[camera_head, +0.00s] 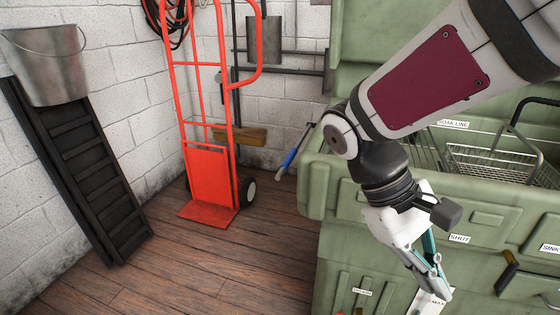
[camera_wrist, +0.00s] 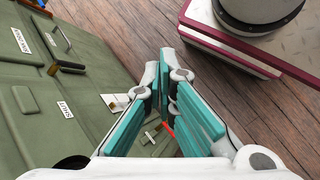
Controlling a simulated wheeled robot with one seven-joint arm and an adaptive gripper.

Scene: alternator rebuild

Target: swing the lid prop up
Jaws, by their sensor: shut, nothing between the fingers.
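A thin rod with a blue sleeve (camera_head: 290,157) sticks out low at the left end of the green washer (camera_head: 313,185); it may be the lid prop, but I cannot tell for sure. The raised green lid (camera_head: 360,45) stands behind the washer's tub, partly hidden by my arm. My gripper (camera_head: 440,288) points down in front of the washer's front panel, right of the rod and below it. The fingers are shut and empty; they also show in the wrist view (camera_wrist: 165,78). No contact with the rod shows.
A wire basket (camera_head: 490,163) sits in the tub. A dark handle (camera_head: 507,272) stands out from the front panel, also in the wrist view (camera_wrist: 62,42). A red hand truck (camera_head: 207,165), a black ramp (camera_head: 80,165) and a bucket (camera_head: 48,65) stand left. The wooden floor between is clear.

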